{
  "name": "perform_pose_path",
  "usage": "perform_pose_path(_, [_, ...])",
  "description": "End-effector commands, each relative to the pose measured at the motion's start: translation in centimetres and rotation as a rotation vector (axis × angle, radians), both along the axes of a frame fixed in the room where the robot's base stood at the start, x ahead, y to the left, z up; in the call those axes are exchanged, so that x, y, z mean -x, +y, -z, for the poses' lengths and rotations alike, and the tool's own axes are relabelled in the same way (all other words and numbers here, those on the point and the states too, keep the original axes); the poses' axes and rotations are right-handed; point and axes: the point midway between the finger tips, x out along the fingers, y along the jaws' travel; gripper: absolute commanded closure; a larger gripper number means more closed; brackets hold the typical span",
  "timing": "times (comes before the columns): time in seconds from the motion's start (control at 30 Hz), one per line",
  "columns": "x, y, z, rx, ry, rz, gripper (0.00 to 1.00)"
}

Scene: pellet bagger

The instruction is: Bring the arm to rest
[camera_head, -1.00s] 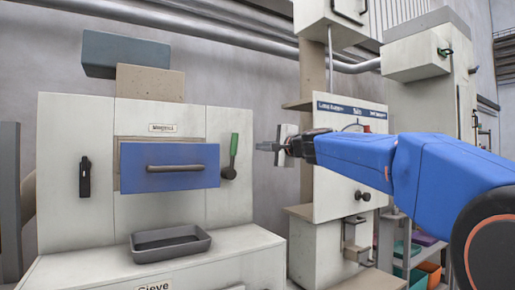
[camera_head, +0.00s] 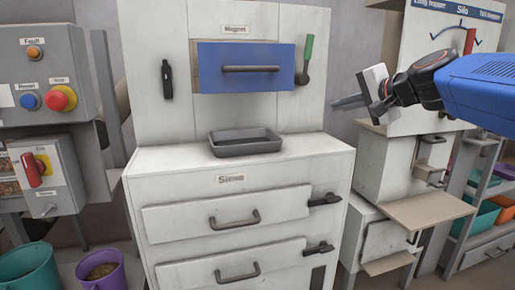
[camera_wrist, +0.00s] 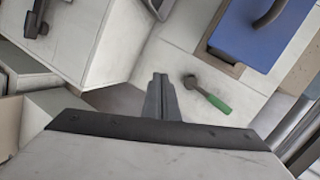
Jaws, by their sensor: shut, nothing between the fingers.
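My gripper (camera_head: 350,102) is at the right of the head view, on the blue arm that reaches in from the right edge. Its fingers are shut together with nothing between them, and they point left. It hangs in free air between the sieve cabinet and the silo panel. In the wrist view the shut fingers (camera_wrist: 161,97) show in the middle, with the green-handled lever (camera_wrist: 207,95) just to their right in the picture.
The sieve cabinet (camera_head: 165,170) carries a grey tray (camera_head: 245,148) on top and a blue magnet drawer (camera_head: 215,68) above. The silo (camera_head: 420,25) has a shelf (camera_head: 428,212) at right. A control panel (camera_head: 15,70) stands left, above a teal bucket (camera_head: 30,265) and purple bucket (camera_head: 105,283).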

Motion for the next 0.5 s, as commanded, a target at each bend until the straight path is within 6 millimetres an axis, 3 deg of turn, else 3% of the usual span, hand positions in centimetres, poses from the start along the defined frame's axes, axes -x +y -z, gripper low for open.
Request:
perform_pose_path(0.1, [4.6,1.0,5.8,0.166,0.067,-0.073,1.00])
perform_pose_path(0.27, [10.8,1.2,13.6,0.387,0.158,-0.174,1.00])
perform_pose_path(0.5, [20.4,-0.7,24.8,0.709,0.301,-0.336,1.00])
